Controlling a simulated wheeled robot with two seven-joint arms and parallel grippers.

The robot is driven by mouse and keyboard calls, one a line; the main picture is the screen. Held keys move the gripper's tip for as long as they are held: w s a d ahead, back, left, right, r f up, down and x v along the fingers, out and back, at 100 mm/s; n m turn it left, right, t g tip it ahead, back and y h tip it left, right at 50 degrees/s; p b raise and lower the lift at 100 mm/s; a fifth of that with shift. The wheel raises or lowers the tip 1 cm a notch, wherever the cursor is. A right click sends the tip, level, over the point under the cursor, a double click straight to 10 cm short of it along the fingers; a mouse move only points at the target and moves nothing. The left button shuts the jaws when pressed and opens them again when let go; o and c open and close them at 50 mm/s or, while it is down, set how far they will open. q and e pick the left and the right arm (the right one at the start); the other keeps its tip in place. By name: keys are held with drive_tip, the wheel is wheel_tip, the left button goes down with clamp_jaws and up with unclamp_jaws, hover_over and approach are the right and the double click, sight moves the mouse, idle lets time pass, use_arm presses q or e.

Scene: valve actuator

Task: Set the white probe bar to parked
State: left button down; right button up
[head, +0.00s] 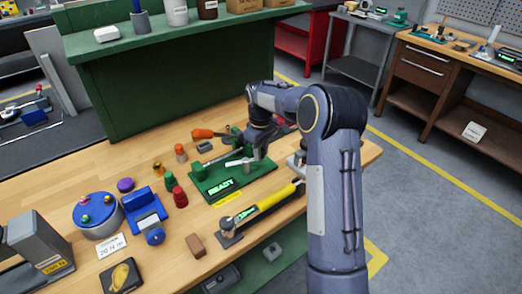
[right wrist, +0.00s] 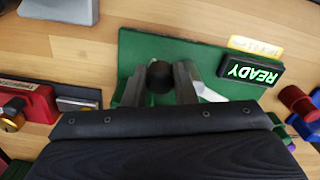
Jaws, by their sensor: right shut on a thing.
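A green base plate (head: 254,180) lies on the wooden bench, with a lit READY display (head: 221,187) at its front. The white probe bar (head: 240,162) lies over the plate; in the right wrist view a pale length of it (right wrist: 208,93) shows beside one finger. My right gripper (right wrist: 160,84) is down over the plate and shut on a dark round knob (right wrist: 160,75). The fingers hide how the knob joins the bar. In the head view my right forearm and wrist hide the gripper's fingertips. My left gripper is not in view.
An orange-handled tool (head: 207,133) lies behind the plate. Red (head: 180,198) and green knobs stand left of it, near a blue block (head: 143,208). A green shelf unit (head: 190,75) stands behind the bench.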

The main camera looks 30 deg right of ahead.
drive_tip(key=o, duration=1)
wheel_tip(320, 180, up, 8)
drive_tip(key=shift+f+b, duration=0.1)
drive_tip(key=shift+b, duration=0.3)
drive_tip(key=shift+s+r, duration=0.2)
drive_tip(key=shift+r, duration=0.05)
drive_tip(key=s+a+r+m+t+y, duration=0.1)
drive_tip(key=s+a+r, duration=0.15)
drive_tip(key=s, duration=0.55)
drive_tip(key=s+a+r+m+t+y, duration=0.1)
drive_tip(key=s+a+r+m+t, duration=0.1)
drive_tip(key=s+a, duration=0.35)
drive_tip(key=s+a+r+m+t+y, duration=0.1)
drive_tip(key=s+a+r, duration=0.1)
drive_tip(key=s, duration=0.7)
drive_tip(key=shift+m+t+y, duration=0.4)
drive_tip(key=shift+m+t, duration=0.4)
drive_tip(key=shift+m, duration=0.1)
drive_tip(key=s+a+f, duration=0.2)
drive_tip(key=s, duration=0.1)
drive_tip(key=s+a+f, duration=0.2)
drive_tip(key=s, duration=0.1)
drive_tip(key=s+a+f, duration=0.2)
drive_tip(key=s, duration=0.1)
drive_tip(key=shift+s+a, duration=0.1)
drive_tip(key=shift+s, duration=0.15)
